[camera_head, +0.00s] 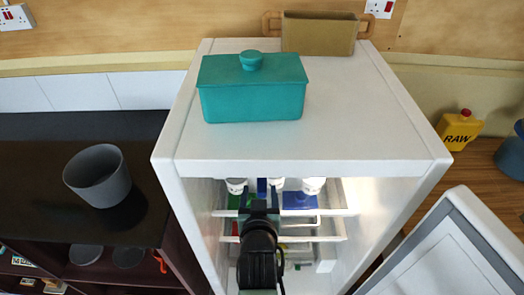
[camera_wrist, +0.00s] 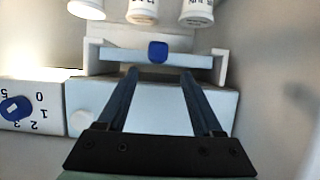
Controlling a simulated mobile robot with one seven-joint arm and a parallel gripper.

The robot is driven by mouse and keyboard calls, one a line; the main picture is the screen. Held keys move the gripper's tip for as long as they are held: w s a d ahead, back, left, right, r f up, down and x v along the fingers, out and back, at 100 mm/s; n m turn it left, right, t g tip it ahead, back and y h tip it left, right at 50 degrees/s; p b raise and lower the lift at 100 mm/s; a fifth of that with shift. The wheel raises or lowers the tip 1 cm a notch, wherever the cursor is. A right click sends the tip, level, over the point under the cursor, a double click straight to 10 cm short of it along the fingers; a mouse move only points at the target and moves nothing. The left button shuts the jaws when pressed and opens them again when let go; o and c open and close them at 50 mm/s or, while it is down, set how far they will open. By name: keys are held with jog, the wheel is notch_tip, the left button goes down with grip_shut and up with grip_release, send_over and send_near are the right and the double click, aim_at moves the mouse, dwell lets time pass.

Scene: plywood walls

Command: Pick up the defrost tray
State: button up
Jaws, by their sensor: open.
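What looks like the defrost tray (camera_wrist: 120,54) is a pale, shallow piece with a blue tab (camera_wrist: 157,51) at its middle, set between white brackets inside the open fridge. My gripper (camera_wrist: 162,75) is open and empty, its two dark fingers pointing toward the tray. In the wrist view the blue tab appears just beyond the fingertips, between their lines; I cannot tell whether they touch the tray. In the head view my gripper (camera_head: 260,194) is inside the upper fridge compartment, with a bit of blue between its fingers. The tray's body is mostly hidden there.
The white fridge (camera_head: 345,110) carries a teal lidded dish (camera_head: 253,95) on top. Its door (camera_head: 440,255) is open to the right. White tubs (camera_wrist: 142,10) sit close by the tray. A pale box (camera_wrist: 155,105) with a numbered dial (camera_wrist: 15,108) beside it lies behind my fingers.

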aim_at(262, 180)
jog(key=shift+p+x, duration=0.3)
jog(key=shift+x, duration=1.05)
jog(key=shift+d+x, duration=0.15)
jog(key=shift+x, duration=0.85)
jog(key=shift+d+x, duration=0.1)
jog(key=shift+x, duration=0.85)
jog(key=shift+r, duration=0.1)
grip_shut()
jog(key=shift+r, duration=0.1)
